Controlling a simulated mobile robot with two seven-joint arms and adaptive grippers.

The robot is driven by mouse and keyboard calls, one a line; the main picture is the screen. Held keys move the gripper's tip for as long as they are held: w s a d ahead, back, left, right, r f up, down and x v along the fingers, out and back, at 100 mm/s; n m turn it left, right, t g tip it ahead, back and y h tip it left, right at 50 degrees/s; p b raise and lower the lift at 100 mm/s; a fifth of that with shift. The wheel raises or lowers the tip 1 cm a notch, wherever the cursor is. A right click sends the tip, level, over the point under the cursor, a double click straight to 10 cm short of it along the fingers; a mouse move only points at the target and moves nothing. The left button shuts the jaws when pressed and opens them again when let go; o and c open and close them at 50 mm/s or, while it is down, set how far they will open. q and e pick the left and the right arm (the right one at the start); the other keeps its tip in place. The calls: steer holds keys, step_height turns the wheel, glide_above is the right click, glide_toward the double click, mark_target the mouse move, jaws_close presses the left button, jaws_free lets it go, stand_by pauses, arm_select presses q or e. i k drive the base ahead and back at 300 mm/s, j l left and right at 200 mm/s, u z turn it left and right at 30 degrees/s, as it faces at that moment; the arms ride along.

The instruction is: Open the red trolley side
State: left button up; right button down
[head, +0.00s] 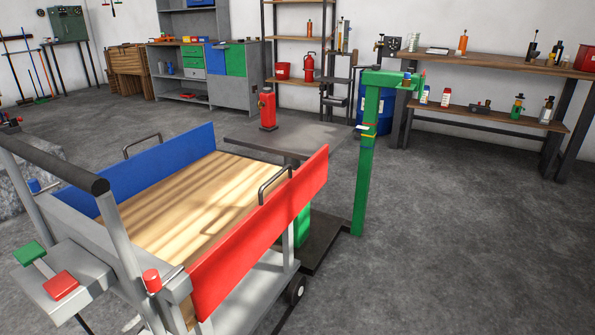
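The trolley's red side (262,235) is a long panel standing upright along the right edge of the wooden bed (195,205). A dark bar handle (273,186) shows at its upper edge. A red knob (152,280) sits by its near end, on the grey frame. The blue side (160,170) stands upright along the opposite edge, also with a dark bar handle (142,146). Neither of my grippers is in view, and nothing is seen touching the red side.
A red button (61,285) and a green button (30,253) are on the trolley's near grey panel. A green post (365,160) stands on a dark base just beyond the red side. Open floor (440,240) lies to the right.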

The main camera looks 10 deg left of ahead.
mark_target(218, 270)
steer(key=i+l, duration=0.15)
steer(key=l, duration=0.2)
steer(key=i+l+u, duration=0.1)
steer(key=l, duration=0.3)
steer(key=i+l, duration=0.15)
steer(key=l, duration=0.25)
steer(key=i+l+u, duration=0.15)
steer(key=i+j, duration=0.05)
steer(key=i, duration=0.05)
